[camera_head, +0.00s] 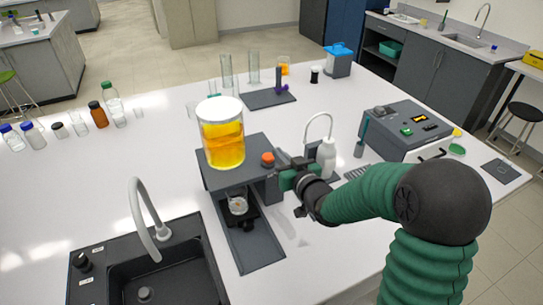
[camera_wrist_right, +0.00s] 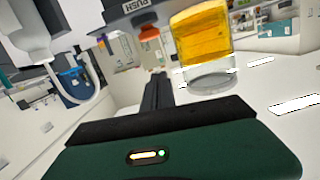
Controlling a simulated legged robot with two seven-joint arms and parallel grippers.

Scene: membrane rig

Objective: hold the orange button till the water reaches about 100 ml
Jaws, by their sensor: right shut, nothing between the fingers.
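The orange button (camera_head: 268,158) sits on the dark rig (camera_head: 222,180), at its right side beside a tall glass vessel (camera_head: 223,140) of orange-yellow liquid. In the wrist view the button (camera_wrist_right: 149,33) shows near a PUSH label. My right gripper (camera_head: 284,172) is shut and empty, just right of the button; in the wrist view its dark fingers (camera_wrist_right: 157,88) point toward it. A small gap seems to show there, but I cannot be sure about contact. A small glass cup (camera_head: 238,205) stands below the rig's top; its level is too small to read. My left gripper is out of view.
A black sink (camera_head: 150,275) with a grey tap lies front left. A white wash bottle (camera_head: 326,155) and a grey instrument (camera_head: 405,130) stand to the right. Bottles line the far left; a dark tray (camera_head: 268,98) with cylinders is behind. The white bench left of the rig is clear.

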